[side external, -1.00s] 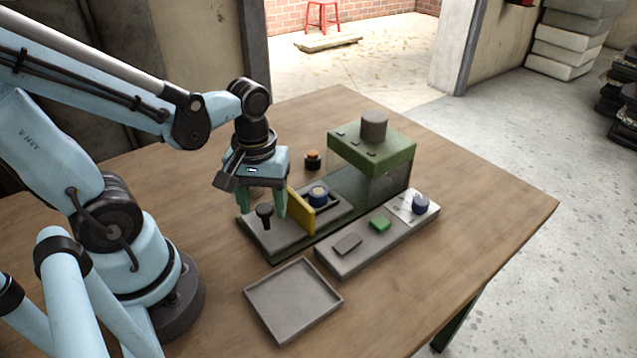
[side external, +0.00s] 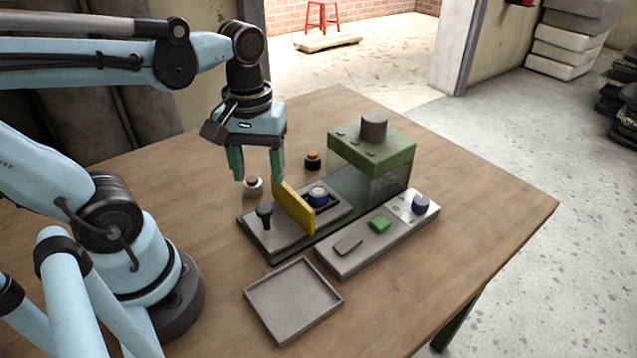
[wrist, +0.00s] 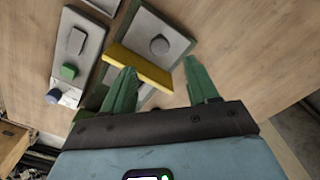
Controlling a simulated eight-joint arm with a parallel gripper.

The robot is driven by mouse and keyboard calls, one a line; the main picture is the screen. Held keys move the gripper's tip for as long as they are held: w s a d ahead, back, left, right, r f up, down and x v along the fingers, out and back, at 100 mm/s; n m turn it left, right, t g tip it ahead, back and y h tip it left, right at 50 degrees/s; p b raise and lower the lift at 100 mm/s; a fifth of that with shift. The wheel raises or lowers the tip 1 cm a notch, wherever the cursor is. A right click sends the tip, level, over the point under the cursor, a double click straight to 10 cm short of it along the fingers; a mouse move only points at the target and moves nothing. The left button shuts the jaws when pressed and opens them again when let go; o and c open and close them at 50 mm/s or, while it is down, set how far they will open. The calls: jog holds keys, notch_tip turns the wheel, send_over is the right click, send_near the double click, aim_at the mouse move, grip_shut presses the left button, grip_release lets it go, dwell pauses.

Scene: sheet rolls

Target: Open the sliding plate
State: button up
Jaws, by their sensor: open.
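The grey sliding plate (side external: 285,234) lies on a long green base (side external: 275,257), with a dark knob (side external: 264,210) standing on its left part. An upright yellow panel (side external: 293,208) stands just right of the knob, and a blue and tan round piece (side external: 318,194) sits in a dark recess beyond it. My gripper (side external: 258,180) is open and empty, above and behind the knob, touching nothing that I can see. In the wrist view the knob (wrist: 159,45) and yellow panel (wrist: 138,66) show ahead of the spread green fingers (wrist: 161,64).
A green-topped box (side external: 372,145) stands at the base's right end. A grey strip (side external: 350,255) with a green block and a blue knob lies in front. An empty grey tray (side external: 294,300) is nearer. Two small round pieces (side external: 253,187) (side external: 312,160) stand behind the base.

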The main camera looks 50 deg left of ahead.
jog(key=shift+r, duration=2.2)
jog(key=shift+f, duration=0.1)
jog(key=w+f+m+t, duration=0.1)
jog(key=w+m+t, duration=0.1)
jog(key=w+d+f+m+t, duration=0.1)
jog(key=m+t, duration=0.1)
jog(key=m, duration=0.1)
jog(key=w+f+m+t, duration=0.1)
jog(key=w+m, duration=0.1)
jog(key=shift+w+d+f+t, duration=0.3)
jog(key=shift+w+f+t, duration=0.05)
jog(key=shift+t, duration=0.05)
jog(key=shift+w+d+m+t, duration=0.2)
jog(key=shift+w+m+t, duration=0.45)
jog(key=shift+m, duration=0.35)
